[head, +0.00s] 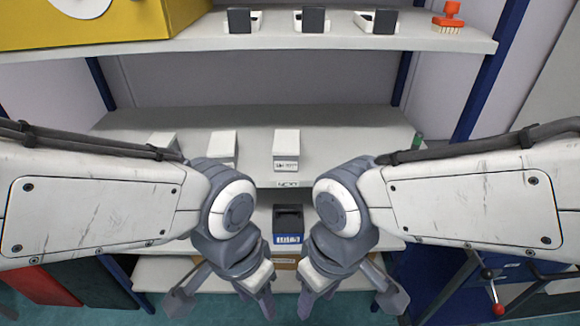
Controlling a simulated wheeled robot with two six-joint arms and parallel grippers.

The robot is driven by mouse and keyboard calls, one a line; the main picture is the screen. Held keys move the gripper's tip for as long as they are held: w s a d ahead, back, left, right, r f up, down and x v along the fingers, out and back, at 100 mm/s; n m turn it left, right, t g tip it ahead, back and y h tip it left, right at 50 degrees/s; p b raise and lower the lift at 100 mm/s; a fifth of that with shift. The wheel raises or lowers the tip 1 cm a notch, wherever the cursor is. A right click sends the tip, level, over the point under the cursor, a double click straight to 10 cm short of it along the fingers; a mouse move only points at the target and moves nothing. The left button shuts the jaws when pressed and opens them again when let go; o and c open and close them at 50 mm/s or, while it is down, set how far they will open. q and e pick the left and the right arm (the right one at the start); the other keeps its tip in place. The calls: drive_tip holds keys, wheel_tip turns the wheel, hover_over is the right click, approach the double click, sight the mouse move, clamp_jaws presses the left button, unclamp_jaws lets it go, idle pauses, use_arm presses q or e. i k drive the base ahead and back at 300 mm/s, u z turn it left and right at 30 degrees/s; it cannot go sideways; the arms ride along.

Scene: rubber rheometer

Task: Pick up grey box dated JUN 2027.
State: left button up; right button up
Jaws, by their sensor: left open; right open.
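Pale box-shaped items stand on the middle shelf: one near the centre (286,146) with small dark print low on its front, one to its left (222,145), and one further left (162,142) partly hidden by my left arm. They look white to light grey. I cannot read a date on any of them, so I cannot tell which is dated JUN 2027. My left gripper (222,298) and my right gripper (350,298) hang low in front of the shelves, fingers spread and empty, below and nearer than the boxes.
A dark container with a blue label (288,238) sits on the lower shelf between my arms. The top shelf (330,38) holds a yellow case (100,22), several dark-and-white items and an orange brush (449,18). Blue posts frame the rack. The middle shelf's right part is mostly clear.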

sight(285, 150)
drive_tip(key=k, duration=1.3)
drive_tip(key=u, duration=0.65)
drive_tip(key=i, duration=0.5)
drive_tip(key=u, duration=0.7)
drive_tip(key=i, duration=0.75)
drive_tip(key=z, duration=0.75)
drive_tip(key=i, duration=0.55)
drive_tip(key=z, duration=0.65)
